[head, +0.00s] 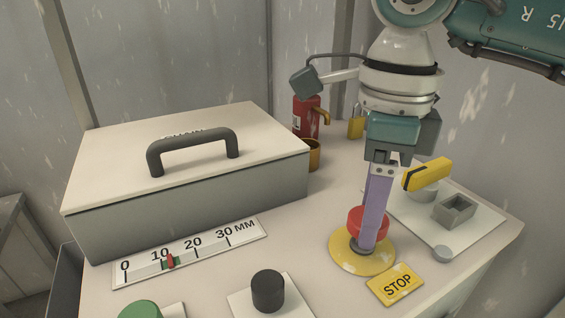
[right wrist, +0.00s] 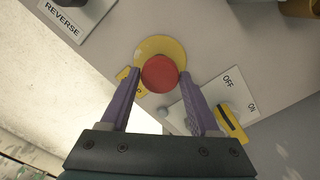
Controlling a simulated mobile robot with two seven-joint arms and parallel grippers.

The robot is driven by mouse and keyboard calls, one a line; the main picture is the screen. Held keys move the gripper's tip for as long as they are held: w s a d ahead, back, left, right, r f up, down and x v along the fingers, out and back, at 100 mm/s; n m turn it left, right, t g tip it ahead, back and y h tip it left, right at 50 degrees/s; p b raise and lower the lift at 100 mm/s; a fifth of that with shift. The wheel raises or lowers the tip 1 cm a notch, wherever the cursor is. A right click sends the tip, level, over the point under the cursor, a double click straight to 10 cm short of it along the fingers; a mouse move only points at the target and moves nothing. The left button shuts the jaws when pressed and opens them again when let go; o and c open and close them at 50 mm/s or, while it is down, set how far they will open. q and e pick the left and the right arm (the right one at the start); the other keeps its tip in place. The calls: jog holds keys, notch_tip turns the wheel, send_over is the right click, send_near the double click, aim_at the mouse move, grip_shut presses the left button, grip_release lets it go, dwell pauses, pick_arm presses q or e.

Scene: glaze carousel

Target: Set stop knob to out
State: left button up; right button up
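The stop knob (head: 368,222) is a red mushroom-shaped button on a round yellow base (head: 345,260), behind a yellow STOP label (head: 396,284). A dark stem shows beneath its cap. The knob (right wrist: 161,73) also shows in the right wrist view. My right gripper (head: 368,240) points down at it. Its purple fingers (right wrist: 161,78) stand on both sides of the red cap, with no clear gap on either side, so it looks shut on the knob. In the head view one finger hides part of the cap. My left gripper is in neither view.
A lidded box (head: 190,215) with a dark handle stands left of the knob. A millimetre scale (head: 190,252) and a black knob (head: 268,290) lie in front. An OFF/ON plate with a yellow lever (head: 427,173) sits close right. A red bottle (head: 306,118) stands behind.

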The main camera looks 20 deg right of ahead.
grip_shut()
dwell(0.5)
